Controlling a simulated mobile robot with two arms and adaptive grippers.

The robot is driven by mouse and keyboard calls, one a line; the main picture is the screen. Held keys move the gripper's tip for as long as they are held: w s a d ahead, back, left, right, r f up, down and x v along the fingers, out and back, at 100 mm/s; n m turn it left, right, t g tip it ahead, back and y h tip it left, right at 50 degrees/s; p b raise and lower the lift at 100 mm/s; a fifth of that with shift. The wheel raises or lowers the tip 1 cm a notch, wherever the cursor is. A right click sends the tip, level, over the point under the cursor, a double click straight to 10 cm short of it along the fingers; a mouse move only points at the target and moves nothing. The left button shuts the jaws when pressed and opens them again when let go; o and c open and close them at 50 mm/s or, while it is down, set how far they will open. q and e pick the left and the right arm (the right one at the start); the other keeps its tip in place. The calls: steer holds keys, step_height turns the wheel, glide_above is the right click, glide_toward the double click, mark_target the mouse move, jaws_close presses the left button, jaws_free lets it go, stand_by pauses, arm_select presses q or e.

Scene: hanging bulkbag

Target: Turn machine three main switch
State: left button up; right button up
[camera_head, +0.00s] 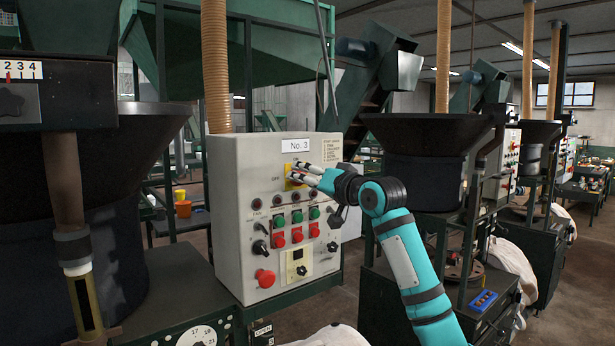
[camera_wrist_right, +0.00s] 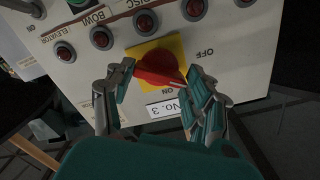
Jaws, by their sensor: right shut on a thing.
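The No. 3 control box (camera_head: 240,190) is a light grey panel in the middle of the head view. Its main switch is a red handle (camera_wrist_right: 158,66) on a yellow plate (camera_wrist_right: 146,48), with ON and OFF labels beside it. In the head view the plate (camera_head: 289,184) is partly hidden behind my fingers. My right gripper (camera_head: 297,174) reaches it from the right. In the right wrist view, my right gripper (camera_wrist_right: 157,82) has its fingers on both sides of the red handle and is shut on it. The handle lies slantwise between the labels. My left gripper is not in view.
Below the switch are a row of dark-red lamps, green and red buttons (camera_head: 297,216), black knobs and a red stop button (camera_head: 265,278). A dark hopper (camera_head: 430,130) stands close to the right of my arm. Another machine fills the left side.

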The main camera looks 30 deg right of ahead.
steer(key=shift+f+n+p, duration=0.15)
steer(key=shift+n+p, duration=0.85)
steer(key=shift+n, duration=2.3)
steer(key=o, duration=1.1)
steer(key=shift+o, duration=0.4)
steer(key=shift+w+a, duration=0.1)
steer(key=shift+a, duration=0.05)
